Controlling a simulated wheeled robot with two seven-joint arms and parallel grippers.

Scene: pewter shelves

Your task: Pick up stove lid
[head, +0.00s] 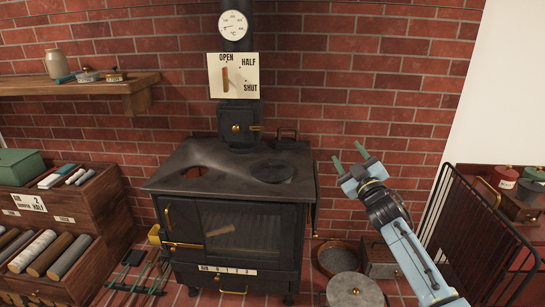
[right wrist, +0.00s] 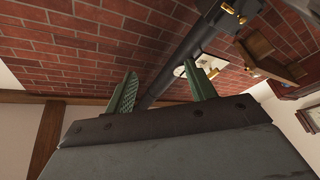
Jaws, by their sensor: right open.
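The black iron stove (head: 233,220) stands against the brick wall in the head view. A dark round stove lid (head: 273,171) lies flat on the right of its top. My right gripper (head: 349,159) is open and empty, right of the stove and apart from the lid. Its two green fingers also show in the right wrist view (right wrist: 160,70), with nothing between them; the lid is not seen there. My left gripper is not in view.
A black flue pipe (head: 237,75) rises behind the stove with an OPEN/HALF/SHUT plate (head: 233,76). A dark handled piece (head: 286,134) is at the stove's back right. A black guard (head: 478,230) stands at right. A pan (head: 339,258) and round grey lid (head: 355,290) are on the floor.

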